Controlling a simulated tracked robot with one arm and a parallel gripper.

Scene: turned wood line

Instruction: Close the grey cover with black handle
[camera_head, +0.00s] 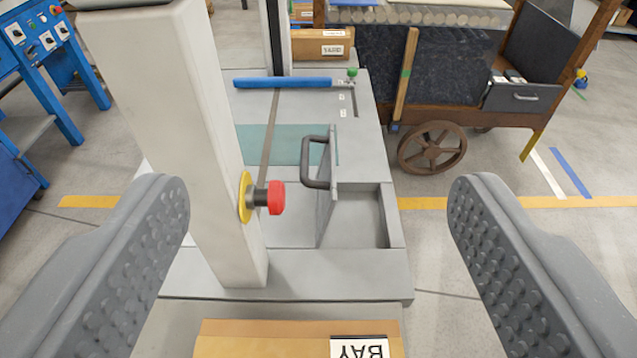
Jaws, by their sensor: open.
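The grey cover (327,200) stands up on edge, swung open beside a shallow rectangular recess (362,222) in a grey machine bed. Its black handle (312,163) sticks out to the left from the cover's upper part. The recess to the right of the cover looks empty. My gripper (318,235) is open, with one textured grey finger at the left and one at the right of the picture. The cover is between them in the picture, farther off, and nothing is held.
A pale column (180,130) with a red stop button (275,197) stands left of the cover. A cardboard box (290,340) is at the front. A wheeled wooden cart (450,80) stands behind to the right. A blue bar (282,82) lies across the bed's back.

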